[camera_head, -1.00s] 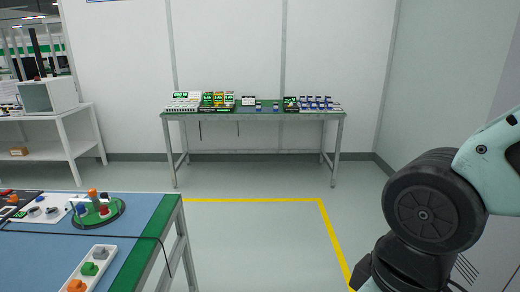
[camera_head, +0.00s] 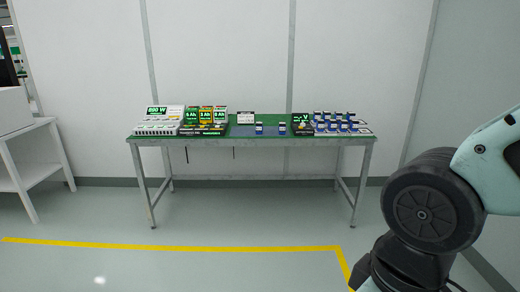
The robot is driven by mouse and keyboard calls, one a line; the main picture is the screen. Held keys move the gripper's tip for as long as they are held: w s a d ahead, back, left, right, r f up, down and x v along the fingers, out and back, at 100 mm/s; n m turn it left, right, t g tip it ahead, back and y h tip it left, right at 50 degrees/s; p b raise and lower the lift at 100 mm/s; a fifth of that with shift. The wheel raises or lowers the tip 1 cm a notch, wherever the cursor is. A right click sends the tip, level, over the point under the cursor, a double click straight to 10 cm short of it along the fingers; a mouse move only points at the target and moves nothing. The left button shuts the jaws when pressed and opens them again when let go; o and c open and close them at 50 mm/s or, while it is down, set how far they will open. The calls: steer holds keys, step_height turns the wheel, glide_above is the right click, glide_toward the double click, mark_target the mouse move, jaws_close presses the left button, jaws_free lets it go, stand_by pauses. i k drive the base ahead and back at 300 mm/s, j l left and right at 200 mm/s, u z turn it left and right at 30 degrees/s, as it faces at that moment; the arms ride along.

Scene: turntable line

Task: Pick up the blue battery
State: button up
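Small blue batteries with white parts stand on the table at the back in the head view. One blue battery (camera_head: 259,128) stands near the table's middle, and another blue battery (camera_head: 282,128) stands a little to its right. Several more blue batteries (camera_head: 342,123) stand in rows on a rack at the table's right end. Which one the task means I cannot tell. My arm shows at the right edge, well apart from the table. My gripper is out of view.
The green-topped table (camera_head: 250,141) has metal legs. It also bears a white "890 W" unit (camera_head: 160,119), chargers with lit displays (camera_head: 206,119) and a black tester (camera_head: 302,121). A white shelf (camera_head: 38,165) stands at left. The floor ahead is clear, with a yellow line (camera_head: 180,247).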

mark_target(282, 125)
steer(key=i+j, duration=0.2)
steer(key=i, duration=0.35)
steer(key=i+j, duration=0.2)
steer(key=i, duration=0.3)
steer(key=i+j, duration=0.2)
steer(key=i, duration=0.35)
steer(key=z, duration=0.9)
